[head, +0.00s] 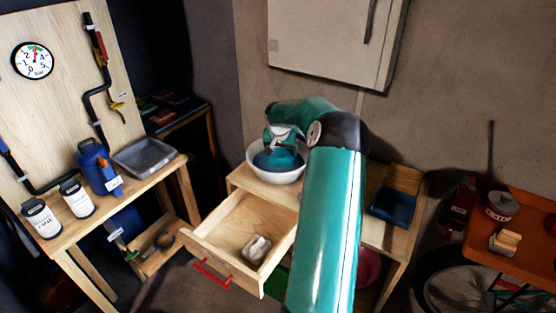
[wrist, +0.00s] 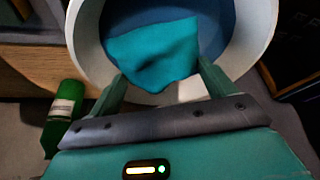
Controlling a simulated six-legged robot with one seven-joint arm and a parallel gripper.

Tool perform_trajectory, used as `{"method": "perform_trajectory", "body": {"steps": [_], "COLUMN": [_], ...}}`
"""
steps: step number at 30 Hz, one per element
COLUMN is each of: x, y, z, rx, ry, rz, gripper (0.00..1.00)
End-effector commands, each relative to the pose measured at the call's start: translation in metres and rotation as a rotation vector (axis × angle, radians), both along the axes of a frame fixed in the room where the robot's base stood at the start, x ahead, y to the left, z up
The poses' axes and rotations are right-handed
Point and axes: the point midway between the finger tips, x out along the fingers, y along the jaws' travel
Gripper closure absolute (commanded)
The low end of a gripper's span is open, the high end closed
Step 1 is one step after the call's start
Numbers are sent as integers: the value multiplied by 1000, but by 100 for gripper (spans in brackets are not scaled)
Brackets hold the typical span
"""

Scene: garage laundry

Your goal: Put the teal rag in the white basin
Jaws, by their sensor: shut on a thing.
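The white basin (head: 254,168) stands on the wooden table behind the open drawer, with my gripper (head: 276,150) over it. In the wrist view the basin's white rim (wrist: 88,38) curves around a dark blue inside. The teal rag (wrist: 155,52) is between my fingertips (wrist: 160,80), and my gripper is shut on it. The rag hangs over the basin's opening in the wrist view. I cannot tell whether it touches the bottom.
A dark blue box (head: 392,204) sits at the table's right. A workbench with a grey tray (head: 145,157) and bottles is at left. A green bottle (wrist: 66,108) shows below the basin.

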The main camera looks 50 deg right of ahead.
Motion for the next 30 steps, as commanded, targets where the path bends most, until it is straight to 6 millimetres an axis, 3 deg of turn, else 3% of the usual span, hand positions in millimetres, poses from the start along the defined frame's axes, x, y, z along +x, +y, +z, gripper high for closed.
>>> {"method": "perform_trajectory", "body": {"steps": [6, 11, 17, 29, 30], "x": [20, 27, 27, 27, 27], "y": [-12, -15, -16, -16, -16], "z": [-26, -34, -62, -68, -68], "rx": [0, -1, 0, -1, -1], "ry": [-1, -1, -1, 0, 0], "rz": [0, -1, -2, -1, -1], "gripper": [40, 40, 40, 40, 11]}}
